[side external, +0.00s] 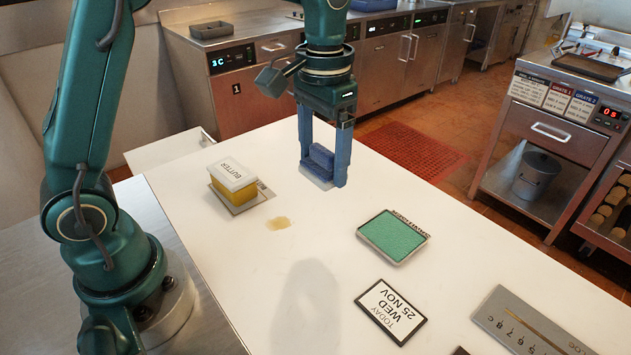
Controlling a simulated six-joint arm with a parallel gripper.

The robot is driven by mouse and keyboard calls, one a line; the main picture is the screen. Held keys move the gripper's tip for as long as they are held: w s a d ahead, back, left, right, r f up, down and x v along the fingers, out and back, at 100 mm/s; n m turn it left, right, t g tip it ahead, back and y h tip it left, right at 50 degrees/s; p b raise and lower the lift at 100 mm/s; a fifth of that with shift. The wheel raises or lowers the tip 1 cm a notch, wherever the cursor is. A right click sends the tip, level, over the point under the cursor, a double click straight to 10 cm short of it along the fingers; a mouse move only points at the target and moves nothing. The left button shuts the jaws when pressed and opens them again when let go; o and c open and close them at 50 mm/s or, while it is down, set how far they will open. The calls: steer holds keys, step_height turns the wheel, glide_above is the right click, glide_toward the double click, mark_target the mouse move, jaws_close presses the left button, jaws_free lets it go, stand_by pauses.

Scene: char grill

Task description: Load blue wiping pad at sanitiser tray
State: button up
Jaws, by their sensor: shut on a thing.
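My gripper (324,166) is shut on a blue wiping pad (320,160), held between its two blue fingers. The pad has a pale underside and hangs above the white worktop. The sanitiser tray (427,239) lies on the worktop, to the right of and nearer the camera than the gripper. It is a shallow, metal-rimmed tray with a green surface inside and lettering along its right edge. The pad is apart from the tray.
A yellow butter tub (232,182) with a white lid stands on a small plate at left. A yellowish spill (278,223) lies beside it. A framed date card (391,311) and a grey numbered plate (531,326) lie near the front right. The worktop's front middle is clear.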

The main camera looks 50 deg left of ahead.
steer(key=w+d+f, duration=0.1)
steer(key=w+d, duration=0.3)
steer(key=w, duration=0.1)
glide_toward(391, 235)
steer(key=shift+f, duration=2.65)
steer(key=shift+f, duration=0.6)
stand_by(0.4)
steer(key=shift+w+r, duration=0.15)
steer(key=shift+r, duration=3.4)
